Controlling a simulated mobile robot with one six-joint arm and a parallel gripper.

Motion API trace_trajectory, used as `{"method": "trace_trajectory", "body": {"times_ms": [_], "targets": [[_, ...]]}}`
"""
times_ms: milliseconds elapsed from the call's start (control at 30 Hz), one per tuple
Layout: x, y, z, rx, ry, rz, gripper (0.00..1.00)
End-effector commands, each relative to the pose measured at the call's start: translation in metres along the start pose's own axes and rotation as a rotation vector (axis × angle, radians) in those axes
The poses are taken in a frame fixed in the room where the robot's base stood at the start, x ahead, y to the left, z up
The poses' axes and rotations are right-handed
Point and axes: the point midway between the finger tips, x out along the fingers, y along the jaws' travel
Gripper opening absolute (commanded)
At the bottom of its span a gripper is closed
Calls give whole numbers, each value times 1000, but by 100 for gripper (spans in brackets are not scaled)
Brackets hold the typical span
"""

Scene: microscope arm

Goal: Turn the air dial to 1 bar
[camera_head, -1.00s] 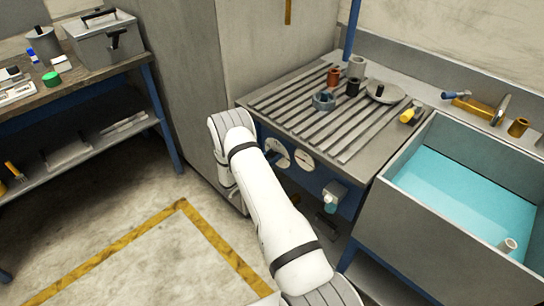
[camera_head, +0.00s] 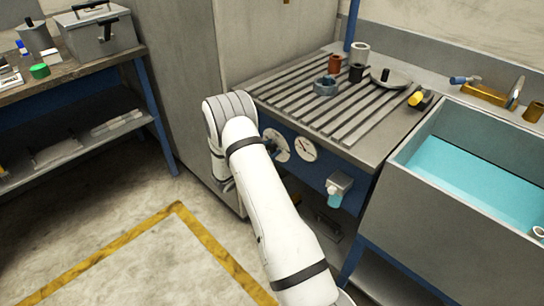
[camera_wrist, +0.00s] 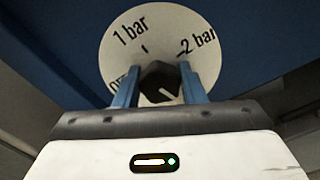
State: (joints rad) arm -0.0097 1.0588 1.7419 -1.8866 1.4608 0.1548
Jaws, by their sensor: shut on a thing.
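The air dial is a round white plate (camera_wrist: 205,58) on a blue panel, marked OFF at left, 1 bar at top and 2 bar at right in the wrist view. Its dark knob (camera_wrist: 160,80) sits at the centre, with a small pale mark towards its lower right. My gripper (camera_wrist: 159,88) is shut on the knob, one blue finger on each side. The OFF label is partly hidden by the left finger. In the head view, the left white dial (camera_head: 279,143) on the bench front is partly covered by my arm and gripper.
A second white dial (camera_head: 303,149) is just right of it. A dispenser (camera_head: 339,187) hangs farther right. Above is a slatted bench top (camera_head: 345,125) with small parts, and a sink of blue water (camera_head: 470,160) stands at right. Open floor lies at left.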

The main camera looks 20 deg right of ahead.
Motion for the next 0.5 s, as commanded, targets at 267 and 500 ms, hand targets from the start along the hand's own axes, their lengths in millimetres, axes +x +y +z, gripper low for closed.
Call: {"method": "trace_trajectory", "body": {"times_ms": [267,500], "targets": [[-4,2,-8,266,8,15,14],[-4,3,-6,459,9,15,14]]}}
